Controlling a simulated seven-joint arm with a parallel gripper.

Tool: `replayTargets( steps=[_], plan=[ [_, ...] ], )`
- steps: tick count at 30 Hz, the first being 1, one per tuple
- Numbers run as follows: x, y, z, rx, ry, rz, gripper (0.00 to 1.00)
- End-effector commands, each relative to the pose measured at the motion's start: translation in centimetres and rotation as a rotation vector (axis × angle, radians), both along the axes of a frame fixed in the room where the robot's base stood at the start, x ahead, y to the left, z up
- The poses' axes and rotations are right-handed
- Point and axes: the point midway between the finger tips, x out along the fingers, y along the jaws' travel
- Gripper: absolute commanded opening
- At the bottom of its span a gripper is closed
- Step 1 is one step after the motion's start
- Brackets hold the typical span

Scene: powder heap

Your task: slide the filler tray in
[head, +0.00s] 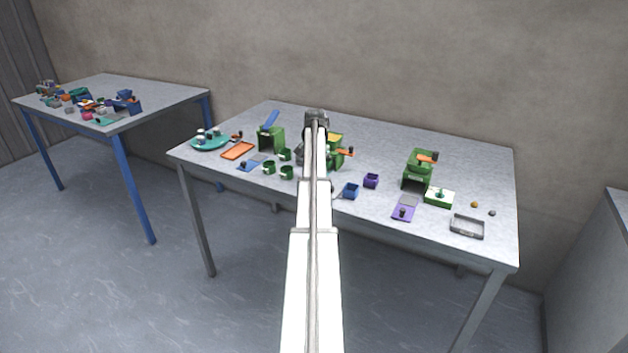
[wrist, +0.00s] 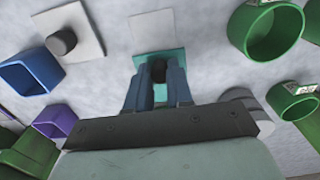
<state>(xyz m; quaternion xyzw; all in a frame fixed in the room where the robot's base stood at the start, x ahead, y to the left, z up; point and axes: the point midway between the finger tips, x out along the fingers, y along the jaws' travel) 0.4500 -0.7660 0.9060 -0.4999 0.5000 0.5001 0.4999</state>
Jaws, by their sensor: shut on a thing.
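The filler tray appears to be the flat teal piece (wrist: 143,62) with a pale grey-white section at one end, low over or on the table; I cannot tell which. A dark round knob (wrist: 157,71) stands on its teal part. My gripper (wrist: 157,80) is shut on this knob, with one blue-grey finger on each side. In the head view my arm hides the gripper and tray. A green machine with a yellow top and orange handle (head: 347,152) is partly hidden behind my arm. The opening for the tray is not visible.
A blue cup (wrist: 30,70), a purple cup (wrist: 55,121) and a pale plate with a dark knob (wrist: 75,28) lie left in the wrist view. Green mugs (wrist: 266,30) stand right. Another green machine (head: 418,172) and a grey tray (head: 467,227) stand at the table's right.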

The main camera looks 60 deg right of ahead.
Motion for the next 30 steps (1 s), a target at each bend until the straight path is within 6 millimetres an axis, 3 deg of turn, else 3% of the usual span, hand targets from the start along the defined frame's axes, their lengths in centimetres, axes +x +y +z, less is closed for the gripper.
replayTargets(
  steps=[16, 27, 28, 30],
  plan=[
    [0.1, -3.7, 0.0, -0.001, -0.001, 0.0, 0.0],
    [0.0, -4.3, 0.0, -0.004, -0.001, 0.0, 0.0],
    [0.0, -4.4, 0.0, -0.005, -0.001, 0.0, 0.24],
    [0.0, -4.4, 0.0, -0.004, -0.001, 0.0, 0.31]
  ],
)
